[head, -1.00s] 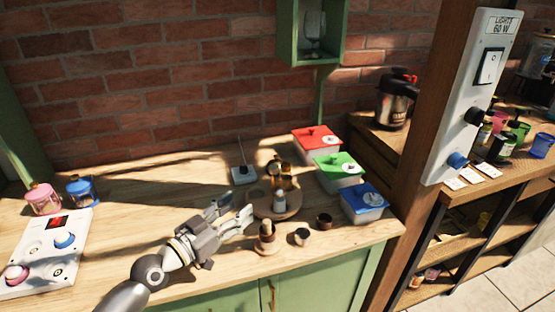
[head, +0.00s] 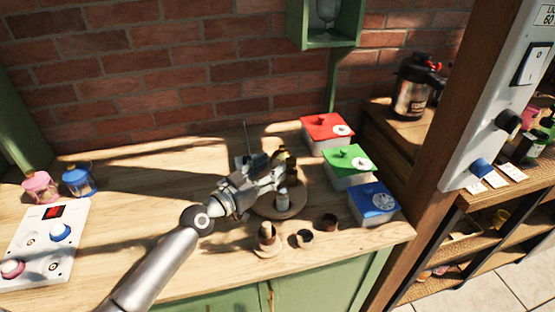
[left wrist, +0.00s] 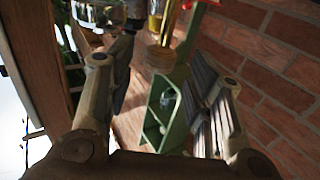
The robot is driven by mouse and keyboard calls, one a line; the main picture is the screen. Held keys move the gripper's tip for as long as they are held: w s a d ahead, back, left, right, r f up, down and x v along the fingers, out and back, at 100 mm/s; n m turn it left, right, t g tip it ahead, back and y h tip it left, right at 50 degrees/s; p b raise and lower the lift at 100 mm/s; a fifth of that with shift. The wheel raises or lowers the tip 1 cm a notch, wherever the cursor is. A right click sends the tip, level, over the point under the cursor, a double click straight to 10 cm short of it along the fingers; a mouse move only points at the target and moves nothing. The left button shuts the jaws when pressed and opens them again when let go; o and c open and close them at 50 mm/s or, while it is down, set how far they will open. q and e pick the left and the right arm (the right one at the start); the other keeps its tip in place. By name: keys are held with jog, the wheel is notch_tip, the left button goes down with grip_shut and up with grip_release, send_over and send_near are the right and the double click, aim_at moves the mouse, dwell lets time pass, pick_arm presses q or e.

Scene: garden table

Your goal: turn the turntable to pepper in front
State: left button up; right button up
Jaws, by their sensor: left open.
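The turntable (head: 290,213) is a round wooden disc on the counter, carrying a few small containers. A pale shaker (head: 282,201) stands at its front side. Amber and dark bottles (head: 289,160) stand toward its back, partly hidden by my gripper. I cannot tell which container is pepper. My left gripper (head: 274,176) is over the turntable's left part, fingers pointing right among the containers. In the left wrist view its two fingers (left wrist: 165,85) are spread apart. A bottle with yellow contents (left wrist: 157,18) shows beyond them. No right gripper shows.
Red (head: 327,130), green (head: 348,165) and blue (head: 374,203) lidded boxes stand right of the turntable. A wooden holder (head: 267,240) and two dark cups (head: 304,239) stand in front, near the counter edge.

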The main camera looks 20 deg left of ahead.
aim_at(273, 166)
pick_arm(q)
jog(key=shift+x, duration=1.6)
jog(key=shift+w+d, duration=0.1)
jog(key=shift+c, duration=0.5)
jog(key=c, duration=0.5)
grip_shut()
pick_arm(e)
jog(key=shift+w+r, duration=0.35)
jog(key=shift+w, duration=0.45)
